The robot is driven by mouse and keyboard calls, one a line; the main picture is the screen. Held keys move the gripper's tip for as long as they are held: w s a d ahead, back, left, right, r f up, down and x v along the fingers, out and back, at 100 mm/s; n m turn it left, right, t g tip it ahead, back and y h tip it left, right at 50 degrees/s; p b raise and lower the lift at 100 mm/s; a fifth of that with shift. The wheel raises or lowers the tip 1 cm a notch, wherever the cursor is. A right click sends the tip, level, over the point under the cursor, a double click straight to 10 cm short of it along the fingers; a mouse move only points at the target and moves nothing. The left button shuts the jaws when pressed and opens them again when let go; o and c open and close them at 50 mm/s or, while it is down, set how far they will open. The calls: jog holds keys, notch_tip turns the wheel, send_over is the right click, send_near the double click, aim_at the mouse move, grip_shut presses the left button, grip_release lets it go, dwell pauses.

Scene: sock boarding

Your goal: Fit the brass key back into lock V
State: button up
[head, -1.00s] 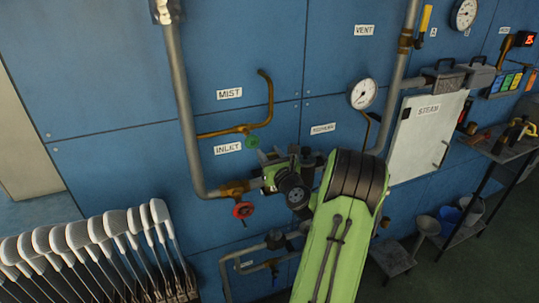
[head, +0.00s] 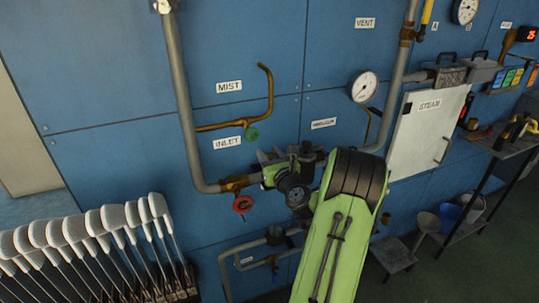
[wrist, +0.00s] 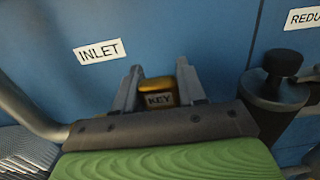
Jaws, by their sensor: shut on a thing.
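My gripper (head: 288,158) is in front of the blue wall, just right of the INLET label, partly hidden by my own arm. In the wrist view its two grey fingers (wrist: 158,80) are shut on the brass key (wrist: 157,84), a yellow block marked KEY. The key's far end is hidden behind its block. I cannot make out the key in the head view. No lock marked V can be made out in either view.
A grey pipe (head: 186,110) with a red handwheel (head: 242,204) stands left of my gripper. A brass pipe with a green handwheel (head: 252,134) is above it. A gauge (head: 364,87) and a STEAM cabinet (head: 425,135) are right. Sock boards (head: 90,225) stand lower left.

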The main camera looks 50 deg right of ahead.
jog(key=shift+f+b, duration=0.85)
jog(key=shift+f, duration=0.35)
jog(key=o, duration=1.3)
jog(key=shift+s, duration=0.1)
jog(key=b+v, duration=0.8)
jog(key=v, duration=0.7)
jog(key=shift+s+a+b, duration=0.2)
jog(key=shift+s+b, duration=0.05)
jog(key=shift+b, duration=0.15)
jog(key=shift+r, duration=0.1)
